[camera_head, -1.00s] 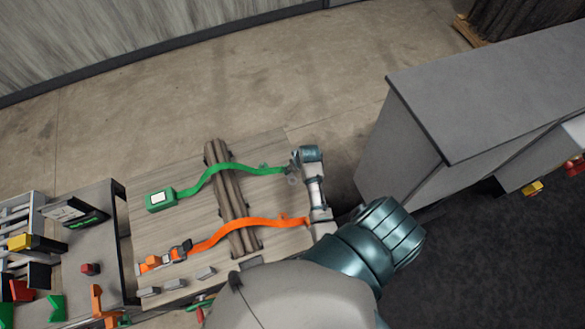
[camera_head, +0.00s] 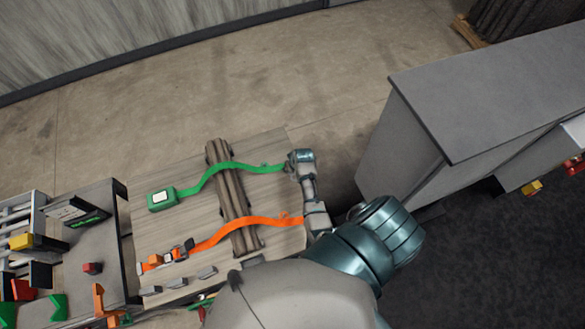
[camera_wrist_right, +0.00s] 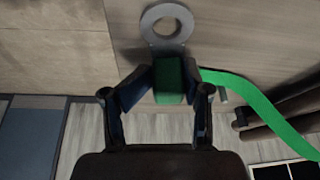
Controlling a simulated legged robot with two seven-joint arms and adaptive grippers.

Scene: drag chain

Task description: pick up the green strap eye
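In the right wrist view the strap eye is a grey metal ring (camera_wrist_right: 166,23) on a green block (camera_wrist_right: 170,80). My right gripper (camera_wrist_right: 170,72) has its fingers angled inward, with the tips against both sides of that block. The ring sticks out beyond the fingertips over the board; I cannot tell whether it touches it. My left gripper is not in view.
An orange strap (camera_head: 240,227) crosses the same roller (camera_head: 234,195), nearer to me, its right end beside my right arm. A grey cabinet (camera_head: 470,100) stands to the right. A side table with coloured parts is at left. The board's (camera_head: 190,170) upper left is clear.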

